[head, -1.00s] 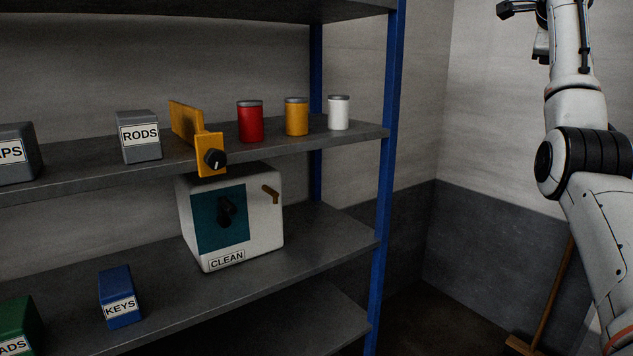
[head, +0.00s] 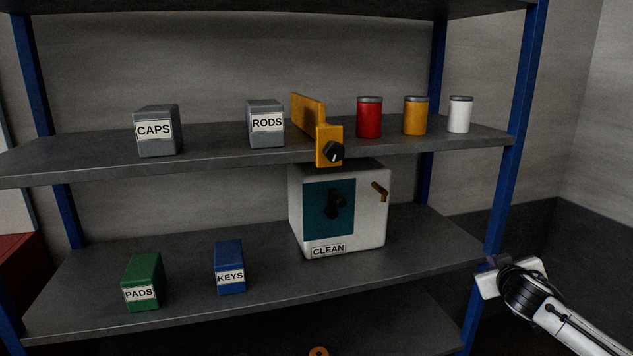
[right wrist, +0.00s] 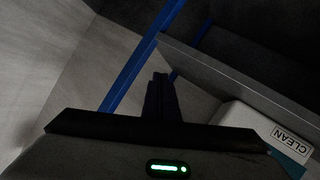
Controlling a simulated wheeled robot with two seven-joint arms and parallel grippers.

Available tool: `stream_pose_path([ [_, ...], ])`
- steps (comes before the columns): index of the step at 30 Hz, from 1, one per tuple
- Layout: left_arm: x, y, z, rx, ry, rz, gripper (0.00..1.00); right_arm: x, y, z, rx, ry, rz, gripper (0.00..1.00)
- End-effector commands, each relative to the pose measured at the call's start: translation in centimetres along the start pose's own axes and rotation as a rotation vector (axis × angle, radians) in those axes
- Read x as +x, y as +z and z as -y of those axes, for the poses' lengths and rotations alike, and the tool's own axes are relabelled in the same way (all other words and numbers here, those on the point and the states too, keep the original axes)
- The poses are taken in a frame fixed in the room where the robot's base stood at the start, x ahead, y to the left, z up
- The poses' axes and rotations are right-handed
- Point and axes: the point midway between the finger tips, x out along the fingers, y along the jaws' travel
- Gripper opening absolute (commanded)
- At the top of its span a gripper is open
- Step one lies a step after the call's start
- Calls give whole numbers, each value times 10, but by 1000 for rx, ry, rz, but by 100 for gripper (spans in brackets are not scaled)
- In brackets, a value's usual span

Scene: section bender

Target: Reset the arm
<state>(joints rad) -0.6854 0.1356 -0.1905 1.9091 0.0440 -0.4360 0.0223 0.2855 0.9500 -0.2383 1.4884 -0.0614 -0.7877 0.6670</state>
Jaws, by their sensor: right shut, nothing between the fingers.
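My right arm comes in from the lower right of the head view. Its gripper (head: 492,262) is in front of the blue right post of the shelf, below and right of the white CLEAN box (head: 370,225). In the right wrist view the dark fingers (right wrist: 160,95) are together and empty, apart from the CLEAN box's corner (right wrist: 240,118) at the right. The CLEAN box has a teal front panel, a black knob and a small brown lever. An orange bar (head: 310,115) with a black dial sticks out over the upper shelf's edge. My left gripper is not in view.
The upper shelf (head: 210,155) holds grey CAPS (head: 155,130) and RODS (head: 265,122) boxes and red, orange and white cans. The lower shelf holds green PADS (head: 143,280) and blue KEYS (head: 229,267) boxes. A blue post (head: 515,130) stands near my gripper.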

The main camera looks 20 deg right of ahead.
Motion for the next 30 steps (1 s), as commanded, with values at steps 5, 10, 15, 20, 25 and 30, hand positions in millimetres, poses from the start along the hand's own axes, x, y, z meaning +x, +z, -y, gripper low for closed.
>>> stream_pose_path([
  [5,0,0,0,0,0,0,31,-45,112,81,-296,-223,59,0],
  [10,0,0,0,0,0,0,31,-109,204,136,-511,-436,85,0],
  [15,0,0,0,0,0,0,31,-169,264,165,-639,-597,91,0],
  [20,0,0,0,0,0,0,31,-219,304,181,-718,-718,91,0],
  [25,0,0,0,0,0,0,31,-267,333,198,-741,-818,89,0],
  [30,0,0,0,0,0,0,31,-290,340,231,-575,-821,128,0],
])
